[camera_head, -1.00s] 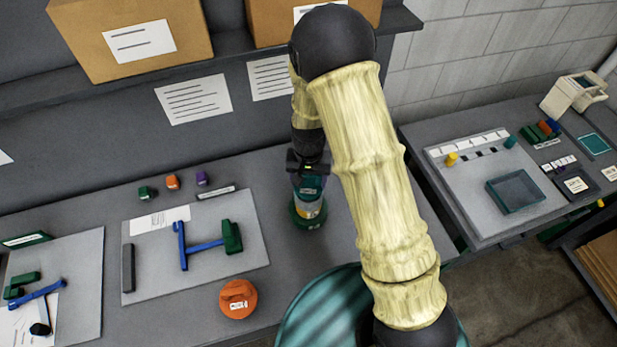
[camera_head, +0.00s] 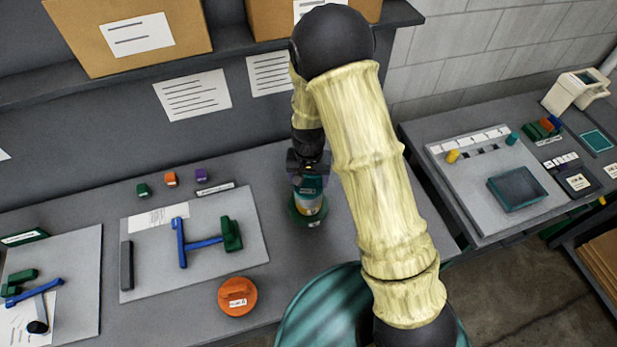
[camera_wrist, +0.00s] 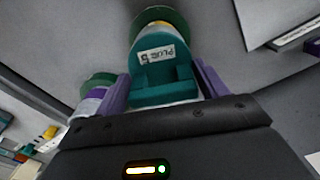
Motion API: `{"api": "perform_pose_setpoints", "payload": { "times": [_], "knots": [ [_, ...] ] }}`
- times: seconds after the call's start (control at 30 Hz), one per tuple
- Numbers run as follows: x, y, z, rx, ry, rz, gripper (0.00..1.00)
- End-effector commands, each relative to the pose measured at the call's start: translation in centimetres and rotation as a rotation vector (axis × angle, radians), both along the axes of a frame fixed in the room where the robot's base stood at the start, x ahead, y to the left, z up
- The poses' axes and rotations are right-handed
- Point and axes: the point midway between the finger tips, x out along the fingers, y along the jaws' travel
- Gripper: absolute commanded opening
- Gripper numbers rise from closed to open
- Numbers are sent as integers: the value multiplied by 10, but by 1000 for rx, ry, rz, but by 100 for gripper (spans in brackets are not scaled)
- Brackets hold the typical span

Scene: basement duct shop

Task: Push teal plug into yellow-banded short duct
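The teal plug (camera_head: 311,187), with a white label, sits at the top of the short duct (camera_head: 309,204) at the bench's back right. The duct looks upright on a green round base (camera_head: 304,218), and a yellowish band shows on its side. In the wrist view the plug (camera_wrist: 160,72) fills the middle, its label reversed to me. My gripper (camera_wrist: 164,78) has one purple finger on each side of the plug; the fingers look slightly spread, with a narrow gap on the right. In the head view my gripper (camera_head: 309,176) is right above the duct. How deep the plug sits is hidden.
A second duct with a purple band (camera_wrist: 92,102) stands close by at left in the wrist view; my arm hides it in the head view. An orange round piece (camera_head: 238,296) lies at the bench front. A grey board (camera_head: 150,272) with blue and green parts lies left.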

Motion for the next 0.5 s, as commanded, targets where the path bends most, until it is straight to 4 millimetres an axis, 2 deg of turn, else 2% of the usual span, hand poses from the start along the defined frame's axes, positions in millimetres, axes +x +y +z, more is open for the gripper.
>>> {"api": "perform_pose_setpoints", "payload": {
  "times": [0.03,0.1,0.5],
  "knots": [
    [0,0,0,0,0,0,83],
    [0,0,0,0,0,0,91],
    [0,0,5,0,0,1,91]
  ]
}}
